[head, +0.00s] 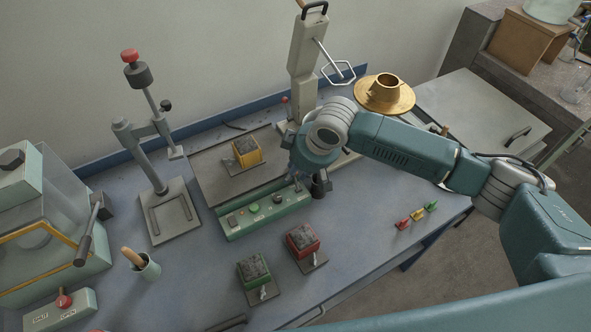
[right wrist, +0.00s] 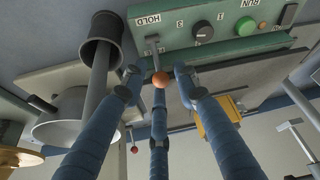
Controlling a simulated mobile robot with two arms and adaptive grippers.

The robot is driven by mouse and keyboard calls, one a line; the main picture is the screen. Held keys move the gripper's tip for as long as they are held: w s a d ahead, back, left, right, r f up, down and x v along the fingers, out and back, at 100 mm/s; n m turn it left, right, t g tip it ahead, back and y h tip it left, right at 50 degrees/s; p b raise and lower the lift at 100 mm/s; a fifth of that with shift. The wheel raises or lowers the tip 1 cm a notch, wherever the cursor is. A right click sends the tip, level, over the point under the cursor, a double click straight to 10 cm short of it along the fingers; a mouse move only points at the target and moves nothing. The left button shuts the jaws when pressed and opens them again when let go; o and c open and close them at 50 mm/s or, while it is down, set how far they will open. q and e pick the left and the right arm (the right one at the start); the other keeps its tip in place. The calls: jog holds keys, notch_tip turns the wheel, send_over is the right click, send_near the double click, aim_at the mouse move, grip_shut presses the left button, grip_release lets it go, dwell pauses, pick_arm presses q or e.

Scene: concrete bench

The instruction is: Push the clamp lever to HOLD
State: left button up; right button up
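The clamp lever (right wrist: 154,46), a short grey stem with an orange ball knob (right wrist: 160,79), stands on the green control box (right wrist: 225,45), close beside the HOLD label (right wrist: 147,20). The right wrist view shows the panel upside down. My right gripper (right wrist: 157,82) is open, its three blue fingers spread around the knob. I cannot tell whether a finger touches it. In the head view my right gripper (head: 308,180) is over the right end of the green control box (head: 262,215) and hides the lever. My left gripper is not in view.
A yellow block (head: 247,152) lies behind the control box. Red (head: 302,239) and green (head: 253,269) blocks stand in front. A tall press (head: 305,60) rises behind my gripper, with a brass flanged part (head: 385,93) beside it. A dark cup-shaped part (right wrist: 100,50) is close beside my fingers.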

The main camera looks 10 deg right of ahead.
aim_at(295, 180)
grip_shut()
jog(key=shift+s, duration=0.2)
jog(key=shift+s+d+t+y, duration=0.3)
jog(key=shift+s+t, duration=0.2)
jog(key=shift+t, duration=0.3)
jog(key=shift+s+d+f+t+y, duration=0.1)
jog(key=shift+s+f+t+y, duration=0.1)
jog(key=shift+s+t+y, duration=0.3)
jog(key=shift+s+d+f+t+y+b, duration=0.2)
jog(key=shift+s+t+y+b, duration=0.15)
jog(key=shift+t+b, duration=0.7)
jog(key=shift+s+d+r+t+y+b, duration=0.25)
jog(key=shift+s+t+b, duration=0.15)
jog(key=shift+t+b, duration=0.6)
